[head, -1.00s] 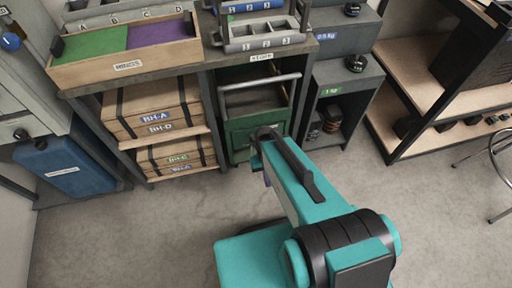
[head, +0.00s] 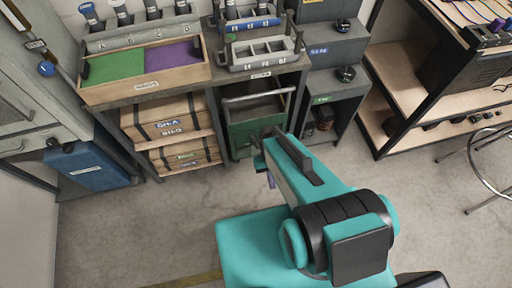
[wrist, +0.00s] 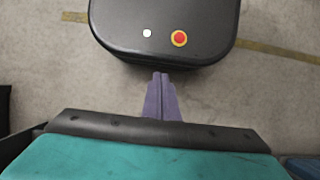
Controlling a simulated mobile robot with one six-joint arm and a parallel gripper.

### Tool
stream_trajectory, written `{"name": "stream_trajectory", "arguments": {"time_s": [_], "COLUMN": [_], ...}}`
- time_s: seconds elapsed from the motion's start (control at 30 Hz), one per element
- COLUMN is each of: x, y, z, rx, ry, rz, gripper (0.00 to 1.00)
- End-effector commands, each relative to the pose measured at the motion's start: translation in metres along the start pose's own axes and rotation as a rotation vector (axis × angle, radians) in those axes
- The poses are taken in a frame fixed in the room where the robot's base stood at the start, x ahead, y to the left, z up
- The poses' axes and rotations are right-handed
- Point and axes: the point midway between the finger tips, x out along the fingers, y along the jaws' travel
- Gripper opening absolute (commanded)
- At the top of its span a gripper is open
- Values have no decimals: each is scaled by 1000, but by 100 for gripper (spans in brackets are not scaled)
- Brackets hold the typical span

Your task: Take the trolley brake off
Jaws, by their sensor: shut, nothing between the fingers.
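A green trolley (head: 243,138) with a pale push bar (head: 258,97) stands in the bay under the middle of the workbench. My arm covers part of its right side and lower front. I cannot make out its brake. My gripper shows in the wrist view (wrist: 160,98) as two purple fingers lying together, shut and empty, above bare floor. In the head view only a bit of purple shows beside my teal arm, in front of the trolley and apart from it.
Wooden crates (head: 172,118) fill the shelf left of the trolley. A blue bin (head: 85,170) stands further left. A grey cabinet (head: 335,95) and a shelf rack (head: 405,85) stand right. A stool (head: 490,165) is at the far right. The floor before the bench is clear.

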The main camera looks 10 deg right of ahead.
Motion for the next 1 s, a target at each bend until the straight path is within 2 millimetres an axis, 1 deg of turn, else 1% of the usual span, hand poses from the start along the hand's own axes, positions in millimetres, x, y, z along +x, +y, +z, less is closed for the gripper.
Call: {"name": "stream_trajectory", "arguments": {"time_s": [0.03,0.4,0.5,0.7,1.0], "x": [-13,-47,-53,-58,-56], "y": [0,-1,-1,-1,-1], "z": [10,56,65,74,75], "rx": [0,0,0,0,0], "ry": [-7,-56,-65,-77,-79], "rz": [0,0,0,0,0], "gripper": [0,0,0,0,0]}}
